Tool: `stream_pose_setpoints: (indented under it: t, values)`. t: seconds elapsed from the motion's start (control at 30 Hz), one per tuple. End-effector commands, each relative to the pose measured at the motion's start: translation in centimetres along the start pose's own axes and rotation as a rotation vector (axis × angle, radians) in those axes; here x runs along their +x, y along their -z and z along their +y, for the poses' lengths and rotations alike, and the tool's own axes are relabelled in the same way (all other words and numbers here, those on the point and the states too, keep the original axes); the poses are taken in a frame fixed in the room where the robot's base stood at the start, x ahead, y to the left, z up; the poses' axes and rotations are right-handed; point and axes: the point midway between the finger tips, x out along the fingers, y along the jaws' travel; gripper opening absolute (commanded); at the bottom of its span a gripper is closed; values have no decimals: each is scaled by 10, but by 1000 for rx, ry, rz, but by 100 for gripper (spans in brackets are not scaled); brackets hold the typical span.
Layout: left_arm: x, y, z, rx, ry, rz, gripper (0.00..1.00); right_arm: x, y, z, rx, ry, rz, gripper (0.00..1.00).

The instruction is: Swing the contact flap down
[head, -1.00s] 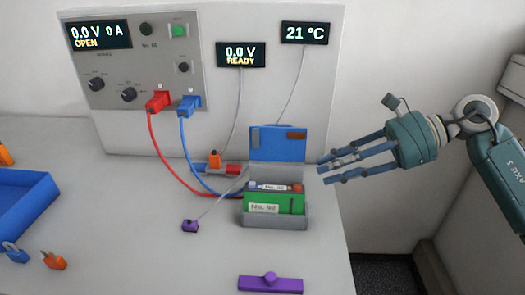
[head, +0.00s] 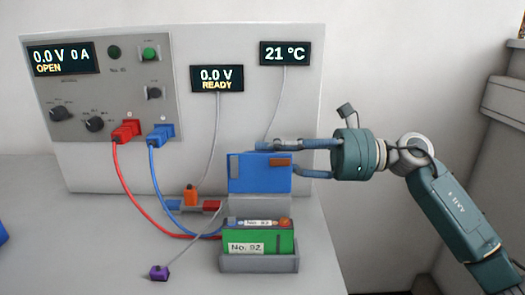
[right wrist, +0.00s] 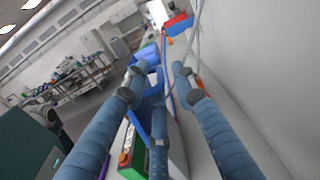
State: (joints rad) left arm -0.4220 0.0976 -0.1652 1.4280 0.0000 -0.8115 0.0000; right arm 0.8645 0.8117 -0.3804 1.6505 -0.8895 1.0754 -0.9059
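The contact flap (head: 250,180) is a blue plate with a grey and a brown contact patch. It stands upright on the grey cradle (head: 258,263), behind the green battery (head: 275,243) labelled No. 92. My right gripper (head: 277,157) is open at the flap's upper right. One finger runs along the flap's top edge, and a lower finger meets its right edge, partly hidden. In the right wrist view the three fingers are spread, with the blue flap (right wrist: 147,55) near the left and lower ones. Whether they touch it, I cannot tell. My left gripper is out of view.
The cycler panel (head: 100,85) stands behind, with red (head: 126,132) and blue (head: 161,134) plugs and cables running toward the cradle. A purple tag (head: 159,272) on a thin lead lies left of the cradle. The bench's right edge is close to the cradle.

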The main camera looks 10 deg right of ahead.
Motion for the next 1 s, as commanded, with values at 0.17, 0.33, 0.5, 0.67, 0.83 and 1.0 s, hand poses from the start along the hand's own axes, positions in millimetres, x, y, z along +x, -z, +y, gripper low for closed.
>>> stream_pose_setpoints:
  t: [0.17,0.33,0.5,0.67,0.83,1.0]
  values:
    - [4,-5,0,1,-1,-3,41,14,0,0,-2,0,0,26]
    - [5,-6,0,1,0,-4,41,16,0,0,-2,0,0,26]
    - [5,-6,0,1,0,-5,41,16,0,0,-2,0,0,18]
    - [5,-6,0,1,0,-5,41,16,0,0,-1,0,1,0]
    - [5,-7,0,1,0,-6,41,16,1,0,-1,0,1,0]
    - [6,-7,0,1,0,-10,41,16,1,0,-10,0,0,0]
